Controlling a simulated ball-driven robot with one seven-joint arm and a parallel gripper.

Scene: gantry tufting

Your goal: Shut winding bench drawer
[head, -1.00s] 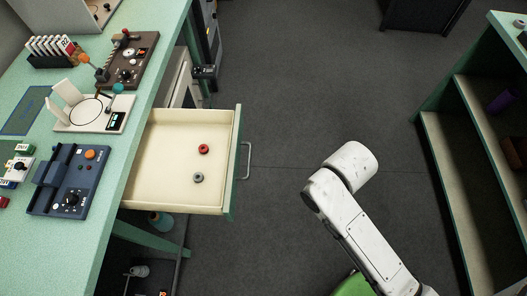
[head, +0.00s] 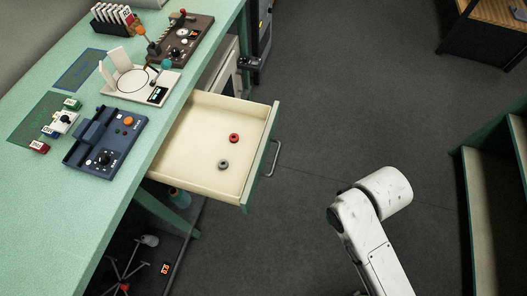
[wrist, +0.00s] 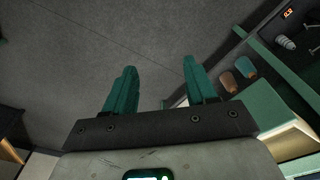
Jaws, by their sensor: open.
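The winding bench drawer (head: 205,128) is pulled well out of the green bench in the head view. It has a cream inside, a green front and a grey bar handle (head: 274,157). A red ring (head: 234,138) and a grey ring (head: 223,164) lie in it. My gripper (wrist: 158,68) is open and empty in the wrist view, its two teal fingers apart over grey floor. A green and cream box corner (wrist: 285,132), which looks like the drawer, is right of the fingers and apart from them. The head view shows my white arm right of the drawer, but not my gripper.
The bench top (head: 75,210) holds a blue control box (head: 105,142), a white winding device (head: 140,83) and a brown control box (head: 181,40). Green shelving (head: 490,190) stands at the right. The floor (head: 330,90) between is clear.

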